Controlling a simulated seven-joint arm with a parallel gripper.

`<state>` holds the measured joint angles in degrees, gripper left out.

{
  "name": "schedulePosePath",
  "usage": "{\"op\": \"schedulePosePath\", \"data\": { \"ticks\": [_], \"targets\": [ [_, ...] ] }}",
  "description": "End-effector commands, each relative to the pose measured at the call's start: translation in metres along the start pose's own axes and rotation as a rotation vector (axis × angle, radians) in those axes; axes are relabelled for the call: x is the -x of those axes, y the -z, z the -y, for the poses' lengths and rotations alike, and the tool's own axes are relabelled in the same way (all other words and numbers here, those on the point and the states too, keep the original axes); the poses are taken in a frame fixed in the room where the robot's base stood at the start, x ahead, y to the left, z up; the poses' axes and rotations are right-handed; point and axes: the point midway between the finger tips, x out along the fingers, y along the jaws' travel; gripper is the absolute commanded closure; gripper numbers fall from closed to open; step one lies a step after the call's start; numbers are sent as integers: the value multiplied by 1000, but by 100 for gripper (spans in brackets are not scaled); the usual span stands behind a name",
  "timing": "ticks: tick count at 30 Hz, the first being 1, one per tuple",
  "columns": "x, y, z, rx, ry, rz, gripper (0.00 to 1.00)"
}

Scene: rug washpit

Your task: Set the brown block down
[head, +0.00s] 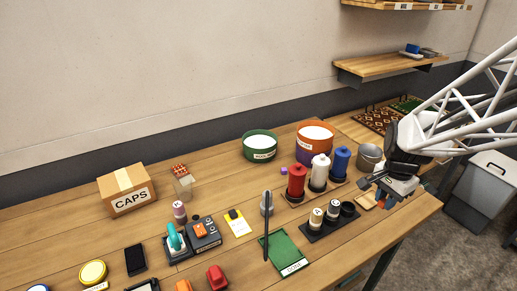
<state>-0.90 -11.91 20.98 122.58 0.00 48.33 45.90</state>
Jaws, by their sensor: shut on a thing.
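My gripper (380,197) is at the right of the head view, over the right end of the wooden table. It is shut on a small orange-brown piece that shows just under the jaws, which I take to be the brown block (382,205). The jaws hide most of it. I cannot tell whether its underside is touching the table or how high it is. A flat light-wood piece (366,201) lies on the table just left of the jaws.
A metal cup (369,157) stands close behind my gripper. A green mat (288,254) lies further left. The table's right edge (425,215) is near.

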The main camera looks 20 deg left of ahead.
Motion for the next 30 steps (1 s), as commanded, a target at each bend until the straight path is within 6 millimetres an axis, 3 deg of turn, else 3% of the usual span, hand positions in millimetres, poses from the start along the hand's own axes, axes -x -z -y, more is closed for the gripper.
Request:
{"op": "schedulePosePath", "data": {
  "ticks": [1, 14, 30],
  "targets": [
    [10, 0, 0, 0, 2, -2, 100],
    [11, -11, 54, 3, 0, 0, 100],
    [16, -59, 176, 5, 0, 0, 100]
  ]
}}
